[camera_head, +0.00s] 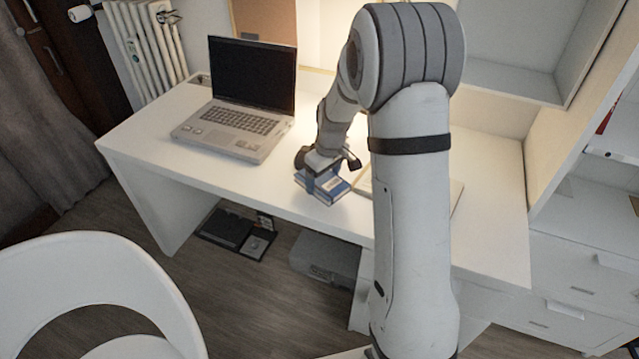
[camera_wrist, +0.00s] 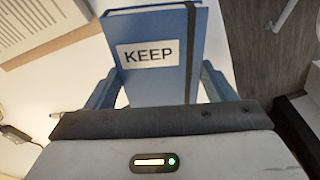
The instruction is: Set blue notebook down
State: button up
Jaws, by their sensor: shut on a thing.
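The blue notebook (camera_wrist: 168,75) has a white label reading KEEP and a dark elastic band. It fills the space between the fingers of my gripper (camera_wrist: 165,88) in the wrist view, and the gripper is shut on it. In the head view the notebook (camera_head: 324,186) shows under my gripper (camera_head: 327,168), at the front edge of the white desk (camera_head: 250,183). I cannot tell whether its underside touches the desktop. My arm hides part of the desk to the right.
An open laptop (camera_head: 241,103) stands to the left of the notebook. A sheet or book (camera_head: 362,183) lies just right of it, partly behind my arm. A white chair (camera_head: 90,290) stands in front at left. Bare desktop lies between laptop and front edge.

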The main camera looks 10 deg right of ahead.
aim_at(324, 181)
jog(key=shift+f, duration=1.7)
jog(key=shift+f, duration=0.2)
jog(key=o, duration=1.1)
jog(key=shift+r, duration=0.2)
jog(key=r, duration=0.4)
jog(key=s+r, duration=0.1)
jog(key=r, duration=0.2)
jog(key=d+r, duration=0.1)
jog(key=r, duration=0.3)
jog(key=shift+s+r+p, duration=0.3)
jog(key=shift+r+p, duration=0.05)
jog(key=s+r+m, duration=0.2)
jog(key=s, duration=0.6)
jog(key=s+a+r+m, duration=0.1)
jog(key=s+r+m, duration=0.1)
jog(key=s, duration=0.7)
jog(key=s+a+r+m+h, duration=0.1)
jog(key=s+r+m, duration=0.1)
jog(key=s, duration=0.6)
jog(key=shift+s+a+r+t, duration=0.15)
jog(key=shift+s+r+t, duration=0.05)
jog(key=shift+r+t, duration=0.15)
